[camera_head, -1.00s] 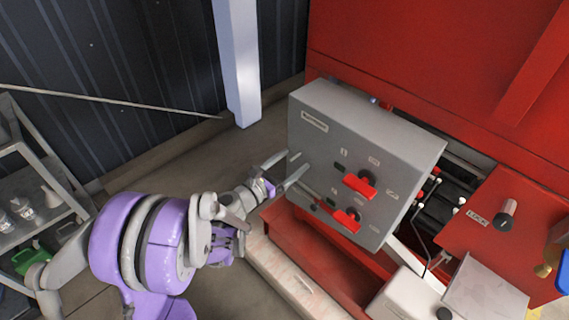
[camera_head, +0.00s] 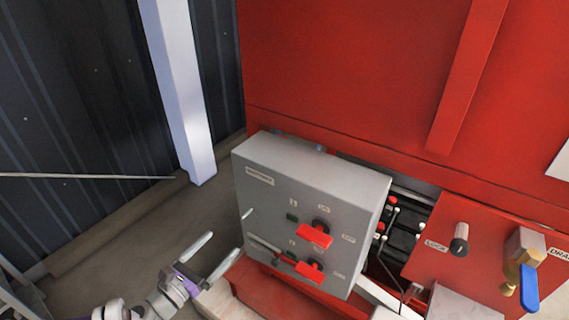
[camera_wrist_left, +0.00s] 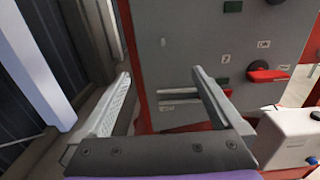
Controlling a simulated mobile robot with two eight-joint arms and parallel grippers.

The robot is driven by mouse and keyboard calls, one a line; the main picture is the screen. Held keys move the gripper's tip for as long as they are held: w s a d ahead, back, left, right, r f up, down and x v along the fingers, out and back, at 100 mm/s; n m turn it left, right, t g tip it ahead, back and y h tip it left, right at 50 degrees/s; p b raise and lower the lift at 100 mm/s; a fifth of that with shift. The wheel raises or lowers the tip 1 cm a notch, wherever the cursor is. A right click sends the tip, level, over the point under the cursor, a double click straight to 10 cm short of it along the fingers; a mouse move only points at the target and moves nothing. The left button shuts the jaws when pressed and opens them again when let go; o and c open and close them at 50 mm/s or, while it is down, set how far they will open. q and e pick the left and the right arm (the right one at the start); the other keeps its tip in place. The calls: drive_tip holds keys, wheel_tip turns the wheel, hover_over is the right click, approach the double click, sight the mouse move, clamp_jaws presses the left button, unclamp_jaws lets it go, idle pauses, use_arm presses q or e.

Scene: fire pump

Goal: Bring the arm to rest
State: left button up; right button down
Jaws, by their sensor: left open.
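My left gripper (camera_head: 212,262) is at the lower left of the head view, in front of and to the left of the grey control box (camera_head: 300,185). Its two fingers are spread apart with nothing between them. In the left wrist view the open fingers (camera_wrist_left: 165,100) point toward the grey box face (camera_wrist_left: 200,45), and the gap between them is empty. Most of my left arm is below the frame. My right gripper is not in view.
The box carries two red switch handles, an upper one (camera_head: 315,236) and a lower one (camera_head: 310,271). A red panel (camera_head: 480,240) with a black knob (camera_head: 459,240) and a blue-handled valve (camera_head: 529,288) is at the right. A pale post (camera_head: 180,90) stands behind. Floor at the left is free.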

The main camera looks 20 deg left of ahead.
use_arm(q)
drive_tip(key=s+d+f+m+g+p, duration=0.1)
drive_tip(key=s+d+m+g+p, duration=0.3)
drive_tip(key=d+m+g, duration=0.7)
drive_tip(key=s+r+m+y+p, duration=0.1)
drive_tip(key=s+m, duration=0.4)
drive_tip(key=m, duration=0.5)
drive_tip(key=s+r+m+g+y+p, duration=0.1)
drive_tip(key=s+r+m+y+p, duration=0.1)
drive_tip(key=m, duration=0.9)
drive_tip(key=s+y+p, duration=0.1)
drive_tip(key=s+y, duration=0.1)
drive_tip(key=s, duration=0.1)
drive_tip(key=shift+a+y+p, duration=0.15)
drive_tip(key=shift+y+p, duration=0.15)
